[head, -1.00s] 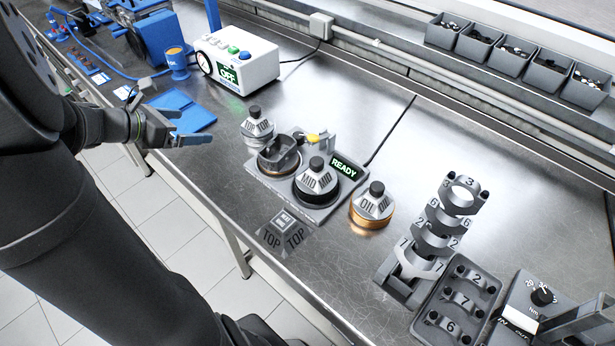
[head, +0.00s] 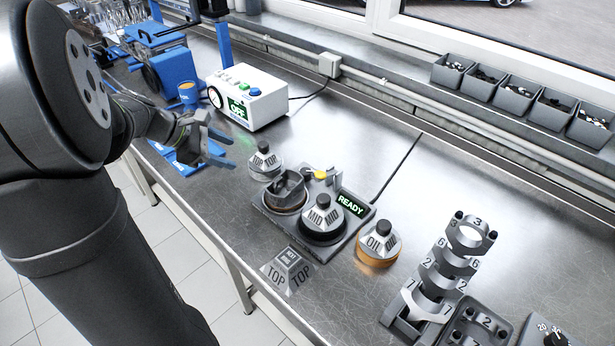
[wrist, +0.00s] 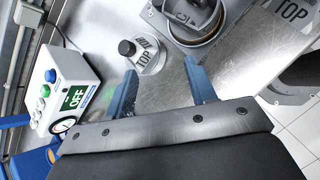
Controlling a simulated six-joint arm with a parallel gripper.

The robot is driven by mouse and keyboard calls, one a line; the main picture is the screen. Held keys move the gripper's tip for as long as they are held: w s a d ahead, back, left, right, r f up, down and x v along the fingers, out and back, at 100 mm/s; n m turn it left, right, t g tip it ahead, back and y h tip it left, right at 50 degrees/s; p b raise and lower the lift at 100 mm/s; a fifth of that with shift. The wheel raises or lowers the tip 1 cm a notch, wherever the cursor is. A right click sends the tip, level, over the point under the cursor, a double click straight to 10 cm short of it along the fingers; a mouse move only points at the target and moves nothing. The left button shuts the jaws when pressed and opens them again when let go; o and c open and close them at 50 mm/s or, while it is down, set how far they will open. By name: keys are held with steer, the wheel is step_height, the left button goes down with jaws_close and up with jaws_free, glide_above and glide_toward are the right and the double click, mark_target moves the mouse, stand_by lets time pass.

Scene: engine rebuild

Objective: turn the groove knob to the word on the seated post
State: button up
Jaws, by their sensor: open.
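My gripper (head: 224,148) is open and empty, above the bench left of the grey fixture (head: 272,219). In the wrist view its blue fingers (wrist: 160,67) are spread, with the TOP cap (wrist: 148,58) beyond the gap between them. A post with a MID cap (head: 320,218) is seated upright on the fixture, next to a lit READY display (head: 351,205). A small yellow part (head: 320,174), possibly the groove knob, sits behind the dark piston (head: 287,186). Its setting is too small to read.
The OIL cap (head: 380,242) on its copper ring is right of the fixture. Numbered bearing caps (head: 452,265) stand farther right. A white box reading OFF (head: 262,104) is behind my gripper. A dark cable (head: 398,165) runs behind the fixture. The back middle of the bench is clear.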

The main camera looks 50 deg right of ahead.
steer(key=s+d+r+m+y, duration=0.2)
steer(key=s+d+m+y, duration=0.35)
steer(key=d+m, duration=0.6)
steer(key=m+t+y, duration=0.3)
steer(key=m, duration=0.8)
glide_toward(306, 171)
step_height(306, 171, down, 9)
steer(key=shift+w+r, duration=0.15)
steer(key=shift+w, duration=0.05)
steer(key=c, duration=1)
